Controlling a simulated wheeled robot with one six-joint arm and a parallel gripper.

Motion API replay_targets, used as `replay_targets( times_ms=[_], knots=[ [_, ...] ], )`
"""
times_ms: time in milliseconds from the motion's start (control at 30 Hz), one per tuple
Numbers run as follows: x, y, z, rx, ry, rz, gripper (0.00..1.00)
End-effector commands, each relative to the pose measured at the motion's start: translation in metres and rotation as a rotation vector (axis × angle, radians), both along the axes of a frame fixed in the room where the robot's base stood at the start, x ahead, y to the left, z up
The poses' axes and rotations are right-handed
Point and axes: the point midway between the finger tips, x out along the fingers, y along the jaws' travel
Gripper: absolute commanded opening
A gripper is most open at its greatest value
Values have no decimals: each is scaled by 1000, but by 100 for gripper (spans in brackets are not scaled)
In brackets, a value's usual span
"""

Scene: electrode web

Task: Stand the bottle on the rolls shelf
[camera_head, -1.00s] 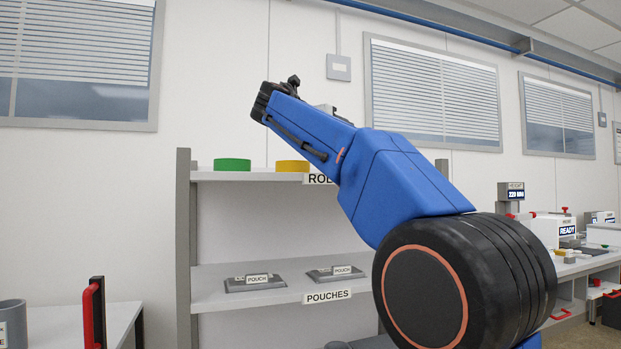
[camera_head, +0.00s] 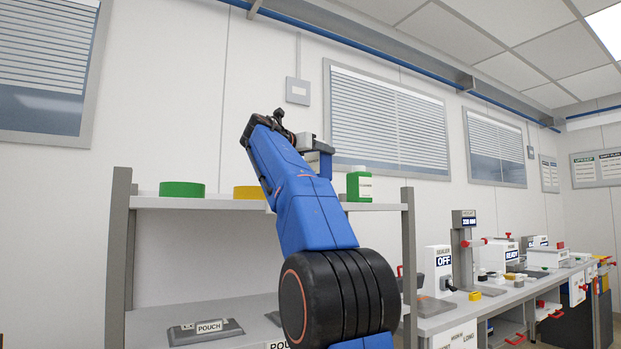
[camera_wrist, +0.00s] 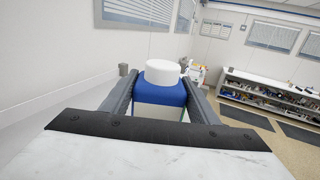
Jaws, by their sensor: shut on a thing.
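My gripper (camera_wrist: 158,92) is shut on a blue bottle (camera_wrist: 160,93) with a wide white cap, one grey finger on each side. The cap points up and the bottle looks upright. A pale label shows low on it. In the head view my gripper (camera_head: 320,147) is above the top shelf (camera_head: 225,203), and a blue patch under it seems to be the bottle, mostly hidden by my arm. Whether its base touches the shelf cannot be seen. The sign on this shelf is hidden now.
A green roll (camera_head: 182,189) and a yellow roll (camera_head: 249,192) sit on the top shelf, left of my arm. A green labelled container (camera_head: 359,185) stands toward its right end, near the grey post (camera_head: 408,250). Pouches (camera_head: 205,331) lie on the lower shelf. A workbench (camera_head: 450,318) extends right.

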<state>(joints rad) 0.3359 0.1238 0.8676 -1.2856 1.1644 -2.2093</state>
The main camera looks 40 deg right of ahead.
Motion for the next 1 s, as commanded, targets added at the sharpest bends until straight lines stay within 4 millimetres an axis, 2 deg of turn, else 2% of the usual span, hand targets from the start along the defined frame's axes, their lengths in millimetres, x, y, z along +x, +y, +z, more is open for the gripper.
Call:
replay_targets(
  times_ms=[133,367,700,1000],
  knots=[
    [-1,1,-18,0,1,1,12],
    [-1,0,-31,-1,0,0,12],
    [0,1,-64,0,1,1,12],
    [0,0,-65,-1,-1,1,12]
  ],
)
